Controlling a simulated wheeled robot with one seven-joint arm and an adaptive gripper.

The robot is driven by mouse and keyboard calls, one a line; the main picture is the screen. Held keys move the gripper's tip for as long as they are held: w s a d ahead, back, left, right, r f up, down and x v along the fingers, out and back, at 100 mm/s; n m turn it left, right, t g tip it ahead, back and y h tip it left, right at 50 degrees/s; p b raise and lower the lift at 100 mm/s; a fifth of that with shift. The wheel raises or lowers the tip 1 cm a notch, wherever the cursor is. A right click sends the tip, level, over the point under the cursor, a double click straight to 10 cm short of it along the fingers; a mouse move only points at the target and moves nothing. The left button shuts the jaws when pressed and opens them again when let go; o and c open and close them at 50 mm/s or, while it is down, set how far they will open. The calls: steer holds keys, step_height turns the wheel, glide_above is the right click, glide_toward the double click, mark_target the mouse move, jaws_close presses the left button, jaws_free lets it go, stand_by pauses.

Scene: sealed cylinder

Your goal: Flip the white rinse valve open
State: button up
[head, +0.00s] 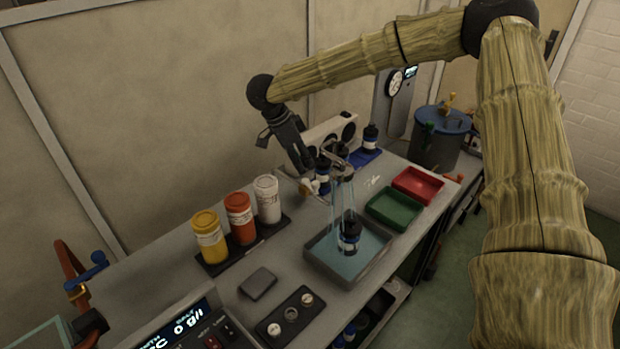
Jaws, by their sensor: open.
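My gripper (305,170) reaches down from the upper left to the rinse fitting behind the grey tray. Its jaws are open. A small white part, apparently the white rinse valve (310,187), is right at the fingertips. I cannot tell whether they touch it, and its handle angle is too small to read.
Yellow (209,238), red (240,218) and white (267,199) capped jars stand on a dark strip at left. Green (394,209) and red (418,185) trays lie at right. Another dark bottle (370,138) stands on a blue mat behind. A control panel (180,330) is in front.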

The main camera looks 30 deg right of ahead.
mark_target(315, 183)
steer(key=p+x, duration=0.2)
steer(key=x, duration=0.8)
steer(key=shift+p, duration=0.3)
steer(key=shift+a, duration=0.1)
steer(key=shift+f, duration=0.1)
jaws_close()
